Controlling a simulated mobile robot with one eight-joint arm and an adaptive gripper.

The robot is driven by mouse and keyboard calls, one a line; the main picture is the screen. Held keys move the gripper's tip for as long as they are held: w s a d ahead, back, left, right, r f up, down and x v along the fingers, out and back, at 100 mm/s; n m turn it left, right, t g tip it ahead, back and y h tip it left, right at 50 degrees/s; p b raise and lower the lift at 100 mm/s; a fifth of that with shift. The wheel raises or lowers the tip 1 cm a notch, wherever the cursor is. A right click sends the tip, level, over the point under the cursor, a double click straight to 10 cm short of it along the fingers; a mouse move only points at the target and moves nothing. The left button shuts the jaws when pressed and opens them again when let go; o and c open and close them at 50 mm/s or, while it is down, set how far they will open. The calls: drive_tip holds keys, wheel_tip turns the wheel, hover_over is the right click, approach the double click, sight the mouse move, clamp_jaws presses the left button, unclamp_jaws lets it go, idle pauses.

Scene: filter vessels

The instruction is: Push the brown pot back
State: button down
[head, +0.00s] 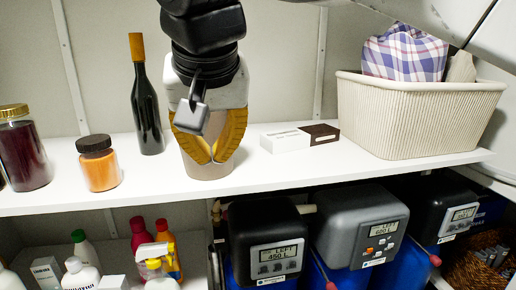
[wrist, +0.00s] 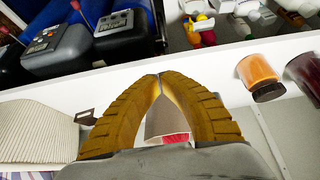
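The brown pot (head: 208,172) is a tan, upright vessel on the white shelf, left of the middle in the head view. My gripper (head: 212,160) hangs in front of it, and its yellow fingers hide much of the pot. In the wrist view, the fingertips of my gripper (wrist: 159,77) meet. A pale brown surface with a red patch, likely the pot (wrist: 165,122), shows through the gap between the fingers. The gripper looks shut with nothing pinched at its tips. I cannot tell whether the fingers touch the pot.
A dark bottle (head: 147,105), an orange jar (head: 100,170) and a dark red jar (head: 24,155) stand left. A small white and brown box (head: 300,137) and a ribbed basket (head: 415,115) stand right. The shelf's front edge is close. Filter units (head: 270,245) and bottles (head: 140,235) fill the space below.

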sight(213, 178)
drive_tip(key=w+f+b, duration=0.1)
drive_tip(key=w+f, duration=0.1)
drive_tip(key=w+a+f+b, duration=0.1)
drive_tip(key=w, duration=0.1)
drive_tip(key=w+f+b, duration=0.1)
drive_tip(key=w+f, duration=0.1)
drive_tip(key=shift+w+a+f, duration=0.15)
drive_tip(key=shift+a+f, duration=0.1)
drive_tip(key=shift+f, duration=0.05)
drive_tip(key=shift+w+a, duration=0.1)
drive_tip(key=shift+w, duration=0.35)
